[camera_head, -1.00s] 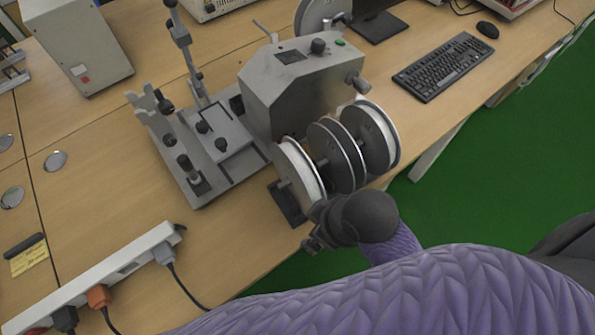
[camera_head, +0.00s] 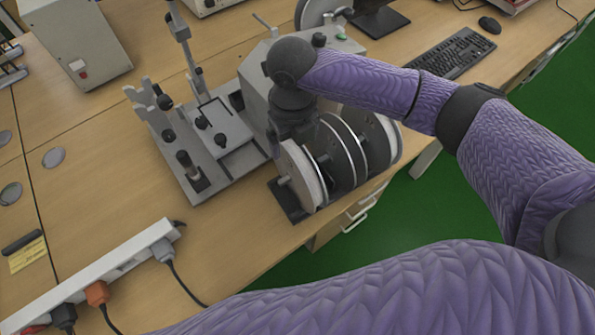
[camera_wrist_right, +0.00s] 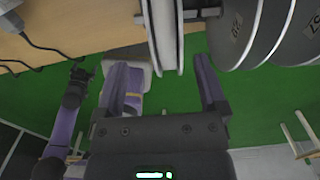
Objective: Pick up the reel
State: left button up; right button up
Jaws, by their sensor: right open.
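Several disc-shaped reels sit side by side on the grey machine (camera_head: 258,98) at the table's front edge. The left reel (camera_head: 302,178) has a white rim; a middle reel (camera_head: 345,160) and a right reel (camera_head: 385,140) are grey-flanged. Which reel the task names, I cannot tell. My right gripper (camera_head: 291,128) is above the left reel, pointing down, its fingertips mostly hidden. In the right wrist view my right gripper (camera_wrist_right: 166,85) is open and empty, with the left reel (camera_wrist_right: 165,35) beyond the gap between its fingers. My left gripper (camera_wrist_right: 80,73) shows small there, its jaws unclear.
A flat grey fixture (camera_head: 210,140) with posts stands left of the reels. A white power strip (camera_head: 100,272) with cables lies at the table's front left. A keyboard (camera_head: 447,52) is at the back right. Bare table (camera_head: 90,205) lies between fixture and strip.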

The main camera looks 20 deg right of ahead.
aim_at(297, 159)
jog(key=f, duration=0.2)
jog(key=f+b, duration=0.1)
jog(key=f, duration=0.2)
jog(key=f+b, duration=0.1)
jog(key=f, duration=0.1)
jog(key=shift+d+f, duration=0.15)
jog(key=shift+d, duration=0.2)
grip_shut()
jog(key=shift+w, duration=0.1)
dwell(0.7)
